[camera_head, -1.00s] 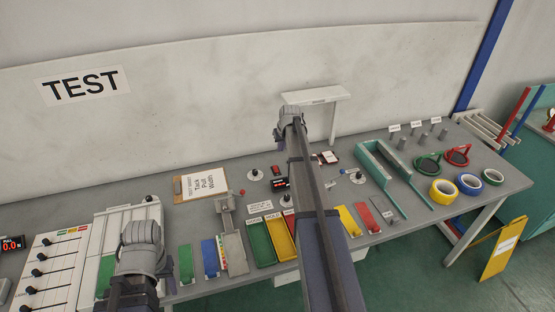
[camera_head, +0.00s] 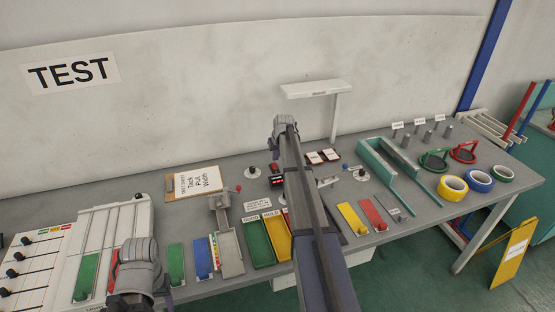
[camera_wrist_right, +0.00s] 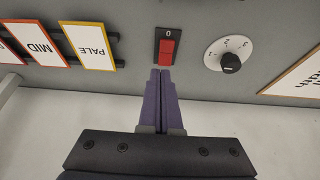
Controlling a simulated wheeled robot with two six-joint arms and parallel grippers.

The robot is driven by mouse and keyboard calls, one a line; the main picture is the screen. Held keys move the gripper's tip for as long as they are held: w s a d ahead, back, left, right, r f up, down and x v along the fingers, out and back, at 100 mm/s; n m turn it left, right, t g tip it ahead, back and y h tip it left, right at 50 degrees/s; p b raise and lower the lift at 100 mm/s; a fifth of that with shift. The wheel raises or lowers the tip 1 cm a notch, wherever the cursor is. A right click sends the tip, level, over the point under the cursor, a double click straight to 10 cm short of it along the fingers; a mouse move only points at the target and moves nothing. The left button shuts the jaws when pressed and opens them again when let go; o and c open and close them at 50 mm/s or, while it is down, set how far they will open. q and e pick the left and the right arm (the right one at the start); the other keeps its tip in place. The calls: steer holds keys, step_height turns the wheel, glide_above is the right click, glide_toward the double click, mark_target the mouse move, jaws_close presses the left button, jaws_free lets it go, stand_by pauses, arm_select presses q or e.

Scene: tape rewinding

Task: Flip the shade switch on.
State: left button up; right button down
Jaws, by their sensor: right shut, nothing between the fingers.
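In the right wrist view the shade switch (camera_wrist_right: 167,47) is a red rocker in a black frame, with a "0" at its upper end. My right gripper (camera_wrist_right: 160,71) is shut and empty, its purple fingertips at the switch's lower edge. I cannot tell whether they touch it. The white lamp shade (camera_head: 317,88) stands on a post at the back. My left arm shows at lower left, without its fingers.
A white dial (camera_wrist_right: 228,53) with a black knob is beside the switch. Framed cards (camera_wrist_right: 87,46), one reading PALE, are on its other side. A clipboard (camera_head: 196,183), a green tray (camera_head: 256,243), a yellow tray (camera_head: 276,237) and tape rolls (camera_head: 453,188) lie on the grey table.

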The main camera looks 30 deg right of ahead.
mark_target(275, 165)
steer(key=b+x, duration=0.1)
steer(key=x, duration=0.1)
steer(key=shift+w+f, duration=0.1)
steer(key=shift+f, duration=0.2)
arm_select(q)
step_height(275, 165, down, 2)
steer(key=shift+f, duration=0.2)
steer(key=shift+r, duration=0.1)
arm_select(e)
steer(key=shift+w+d+f+g, duration=0.1)
steer(key=shift+w+g, duration=0.35)
steer(key=shift+g, duration=0.05)
steer(key=shift+s+f, duration=0.15)
steer(key=shift+s, duration=0.1)
arm_select(q)
steer(key=shift+r, duration=0.15)
arm_select(e)
steer(key=shift+s, duration=0.2)
